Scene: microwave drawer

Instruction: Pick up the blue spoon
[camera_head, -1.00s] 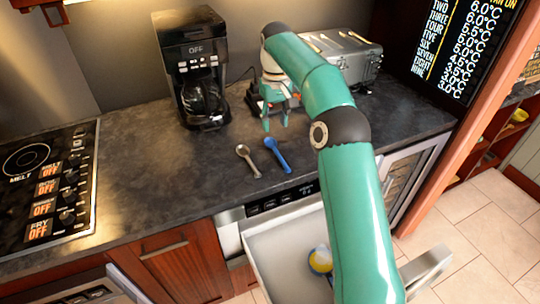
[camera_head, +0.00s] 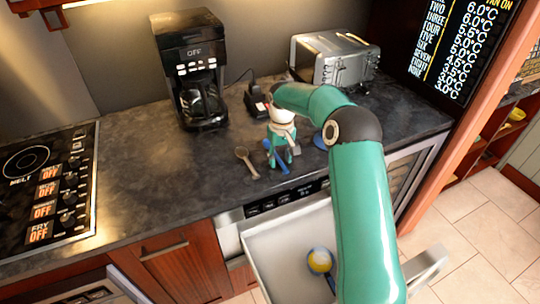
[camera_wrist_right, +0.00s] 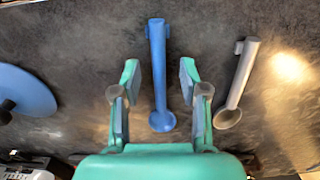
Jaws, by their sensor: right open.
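The blue spoon (camera_head: 284,169) lies on the dark counter and is partly hidden by my right gripper in the head view. In the right wrist view the blue spoon (camera_wrist_right: 158,75) lies lengthwise between the two fingers, with its round bowl toward my palm. My right gripper (camera_head: 281,160) is open and pointing down over the spoon. The wrist view shows its fingertips (camera_wrist_right: 159,70) apart, one on each side of the spoon, with gaps to it. My left gripper is not in view.
A grey spoon (camera_head: 247,162) lies close beside the blue one. A blue disc (camera_head: 320,141) lies on the other side. The coffee maker (camera_head: 190,70) and toaster (camera_head: 335,60) stand behind. An open drawer (camera_head: 275,250) below holds a yellow and blue item (camera_head: 320,261).

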